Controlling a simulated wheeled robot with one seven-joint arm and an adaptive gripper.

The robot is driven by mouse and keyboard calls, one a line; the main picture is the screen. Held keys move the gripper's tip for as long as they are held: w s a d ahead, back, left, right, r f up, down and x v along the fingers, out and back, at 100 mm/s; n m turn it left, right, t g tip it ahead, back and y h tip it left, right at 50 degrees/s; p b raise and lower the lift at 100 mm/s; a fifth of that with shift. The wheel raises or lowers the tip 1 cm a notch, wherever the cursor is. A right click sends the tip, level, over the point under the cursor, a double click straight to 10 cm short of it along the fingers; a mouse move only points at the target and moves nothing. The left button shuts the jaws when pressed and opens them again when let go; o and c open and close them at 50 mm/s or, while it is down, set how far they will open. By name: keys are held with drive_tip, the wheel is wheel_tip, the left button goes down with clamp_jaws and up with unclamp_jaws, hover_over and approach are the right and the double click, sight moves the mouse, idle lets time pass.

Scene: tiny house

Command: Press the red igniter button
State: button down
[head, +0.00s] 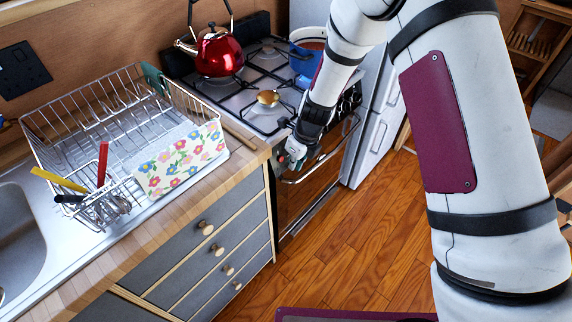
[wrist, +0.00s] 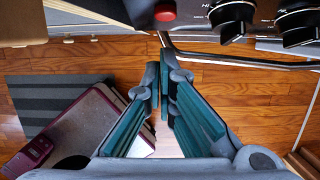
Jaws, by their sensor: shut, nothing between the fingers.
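The red igniter button (wrist: 165,12) shows at the top of the wrist view, on the dark front panel of the stove (head: 262,90). My gripper (wrist: 160,78) has its teal-padded fingers together with nothing between them. In the wrist view the fingertips are below the button, with a visible gap in the picture. In the head view my gripper (head: 292,155) is at the stove's front left corner, by the control panel. A small reddish spot beside it may be the button; my gripper hides most of that area.
Black control knobs (wrist: 232,18) sit right of the button, above a metal oven handle (wrist: 250,60). A red kettle (head: 218,52) and a blue pot (head: 303,68) stand on the stove. A dish rack (head: 75,95) and drawers (head: 205,255) lie left. Wooden floor is clear in front.

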drive_tip(key=v, duration=1)
drive_tip(key=shift+d, duration=0.15)
drive_tip(key=s+d+r+n+t, duration=0.1)
drive_tip(key=s+d+r+n, duration=0.5)
drive_tip(key=r, duration=0.4)
drive_tip(key=s+d+r+n, duration=0.3)
drive_tip(key=s+r+n, duration=0.3)
drive_tip(key=r, duration=0.4)
drive_tip(key=s+d+r+n+t+h, duration=0.1)
drive_tip(key=s+d+r+n, duration=0.1)
drive_tip(key=s+d+n, duration=0.3)
drive_tip(key=s+d+r+n+h, duration=0.1)
drive_tip(key=s+d+r+n, duration=0.2)
drive_tip(key=s+n, duration=0.5)
drive_tip(key=s+d, duration=0.1)
drive_tip(key=s, duration=0.2)
drive_tip(key=shift+s+d+r+n+t, duration=0.3)
drive_tip(key=shift+d+t, duration=0.1)
